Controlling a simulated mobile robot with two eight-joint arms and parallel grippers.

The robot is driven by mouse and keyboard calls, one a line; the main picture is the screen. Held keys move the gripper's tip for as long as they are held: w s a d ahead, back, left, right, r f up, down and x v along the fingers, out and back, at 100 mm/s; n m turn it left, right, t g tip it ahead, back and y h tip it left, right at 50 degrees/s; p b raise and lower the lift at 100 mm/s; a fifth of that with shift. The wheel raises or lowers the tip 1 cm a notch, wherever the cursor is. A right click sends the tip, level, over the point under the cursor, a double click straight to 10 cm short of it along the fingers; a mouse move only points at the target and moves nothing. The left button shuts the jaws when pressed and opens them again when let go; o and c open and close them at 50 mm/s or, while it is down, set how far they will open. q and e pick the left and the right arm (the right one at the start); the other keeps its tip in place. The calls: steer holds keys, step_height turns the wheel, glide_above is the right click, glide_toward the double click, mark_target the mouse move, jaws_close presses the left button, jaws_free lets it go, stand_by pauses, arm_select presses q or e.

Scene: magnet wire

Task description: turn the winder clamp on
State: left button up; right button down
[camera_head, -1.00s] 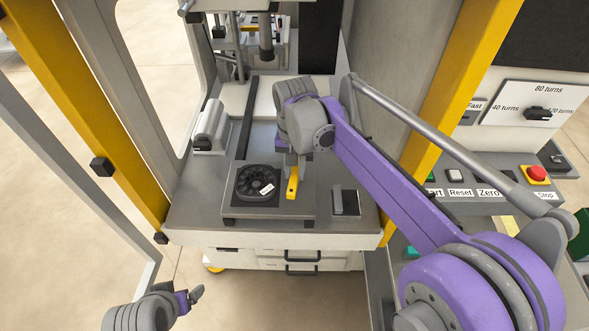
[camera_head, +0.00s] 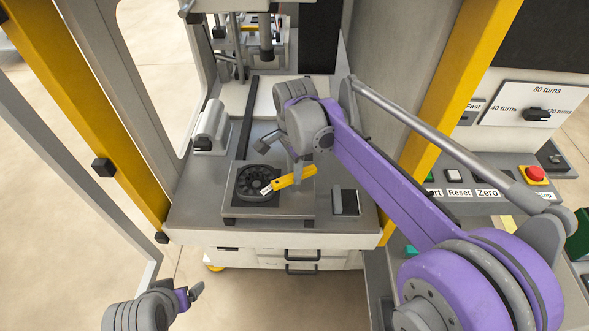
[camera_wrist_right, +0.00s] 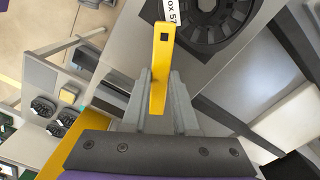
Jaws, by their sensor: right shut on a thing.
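The yellow clamp lever (camera_head: 297,179) lies across the grey fixture plate beside the black round slotted part (camera_head: 252,182). Its lower-left end is by a small white label at that part's edge. My right gripper (camera_head: 299,176) is shut on the lever, seen from above. In the right wrist view the two grey fingers (camera_wrist_right: 159,103) press on both sides of the yellow lever (camera_wrist_right: 162,62), and the black part (camera_wrist_right: 212,18) shows beyond it. My left gripper (camera_head: 191,296) hangs low at the left, away from the bench; its jaws are too small to read.
A grey cylinder unit (camera_head: 211,128) stands at the left of the bench. A small dark-and-grey block (camera_head: 345,201) sits right of the plate. Yellow frame posts (camera_head: 436,105) flank the bench. A control panel with a red button (camera_head: 535,174) is at the right.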

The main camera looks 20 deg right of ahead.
steer(key=m, duration=0.5)
steer(key=shift+m, duration=0.3)
stand_by(0.4)
steer(key=c, duration=0.7)
jaws_free()
step_height(320, 180, up, 11)
steer(key=shift+f+p, duration=0.1)
steer(key=shift+p, duration=0.35)
